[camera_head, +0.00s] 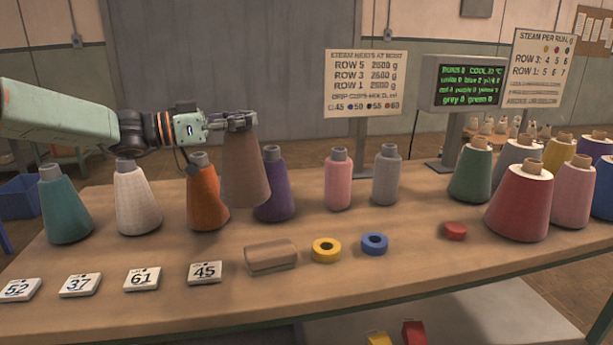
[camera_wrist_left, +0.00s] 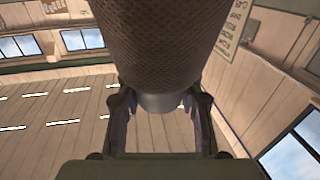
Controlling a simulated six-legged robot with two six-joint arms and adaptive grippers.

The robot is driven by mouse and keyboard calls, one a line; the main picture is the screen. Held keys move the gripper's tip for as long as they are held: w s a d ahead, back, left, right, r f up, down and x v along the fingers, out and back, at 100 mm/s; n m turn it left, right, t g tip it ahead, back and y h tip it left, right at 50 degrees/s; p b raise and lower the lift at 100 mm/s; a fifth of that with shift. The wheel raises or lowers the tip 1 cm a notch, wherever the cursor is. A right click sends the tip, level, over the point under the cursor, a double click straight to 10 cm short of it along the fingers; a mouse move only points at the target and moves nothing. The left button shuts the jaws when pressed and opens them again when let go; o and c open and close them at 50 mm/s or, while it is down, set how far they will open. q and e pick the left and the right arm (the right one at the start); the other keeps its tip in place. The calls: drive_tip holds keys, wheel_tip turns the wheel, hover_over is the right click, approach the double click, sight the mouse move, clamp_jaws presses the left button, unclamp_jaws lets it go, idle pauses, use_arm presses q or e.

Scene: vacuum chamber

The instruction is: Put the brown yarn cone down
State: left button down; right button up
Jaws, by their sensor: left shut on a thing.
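The brown yarn cone (camera_head: 245,170) is upright in the head view, in front of the purple cone (camera_head: 274,190) and just right of the orange cone (camera_head: 206,198). My left gripper (camera_head: 236,121) is shut on its top. The cone's base is higher in the picture than the free table in front of it; I cannot tell for sure whether it touches the table, but it looks raised. In the left wrist view the cone (camera_wrist_left: 165,40) fills the upper middle, with its grey tip between the fingers (camera_wrist_left: 160,108). My right gripper is not in view.
The wooden table (camera_head: 330,270) holds a teal cone (camera_head: 65,208), a white cone (camera_head: 136,202), a pink cone (camera_head: 338,182) and a grey cone (camera_head: 386,178). More cones crowd the right.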

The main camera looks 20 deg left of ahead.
sight(250, 167)
use_arm(q)
drive_tip(key=f, duration=0.4)
drive_tip(key=f+b, duration=0.1)
drive_tip(key=f, duration=0.1)
drive_tip(key=shift+w+a, duration=0.1)
drive_tip(key=shift+w, duration=0.25)
drive_tip(key=shift+f, duration=0.3)
wheel_tip(250, 167, down, 4)
drive_tip(key=shift+s+r+b, duration=0.1)
drive_tip(key=shift+r+b, duration=0.1)
drive_tip(key=shift+b, duration=0.25)
drive_tip(key=shift+s+b, duration=0.2)
drive_tip(key=shift+b, duration=0.15)
drive_tip(key=c, duration=1.3)
unclamp_jaws()
drive_tip(key=shift+w+f, duration=0.1)
drive_tip(key=shift+w, duration=0.05)
drive_tip(key=o, duration=0.4)
drive_tip(key=shift+s, duration=0.2)
drive_tip(key=shift+o, duration=0.2)
drive_tip(key=shift+w, duration=0.1)
